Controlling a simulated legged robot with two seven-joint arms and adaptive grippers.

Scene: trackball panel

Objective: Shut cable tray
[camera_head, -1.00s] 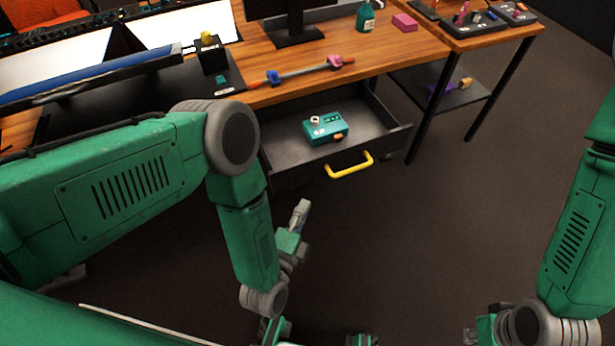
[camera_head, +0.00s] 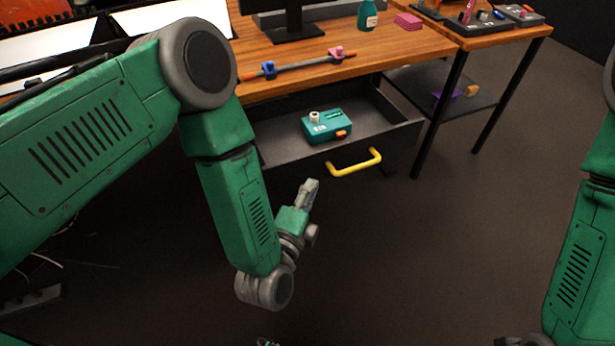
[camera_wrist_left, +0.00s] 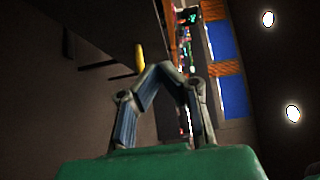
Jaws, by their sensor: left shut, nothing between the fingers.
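The cable tray (camera_head: 282,152) is a dark drawer under the wooden desk, pulled open towards me. A yellow handle (camera_head: 354,163) sits on its front; it also shows in the left wrist view (camera_wrist_left: 139,58), just beyond the fingers. A teal box (camera_head: 327,125) with an orange part lies inside the tray. My left gripper (camera_head: 312,186) is shut and empty, in front of the tray and apart from the handle, below and left of it in the head view. Its fingers meet in the left wrist view (camera_wrist_left: 162,68). My right gripper is not clearly visible; only its arm shows at the right edge.
The desk top (camera_head: 395,58) holds a bar with blue and pink clamps (camera_head: 295,65), a monitor stand, a green bottle (camera_head: 367,15) and pink pads (camera_head: 408,21). A low shelf (camera_head: 478,107) stands right of the tray. The floor in front is clear.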

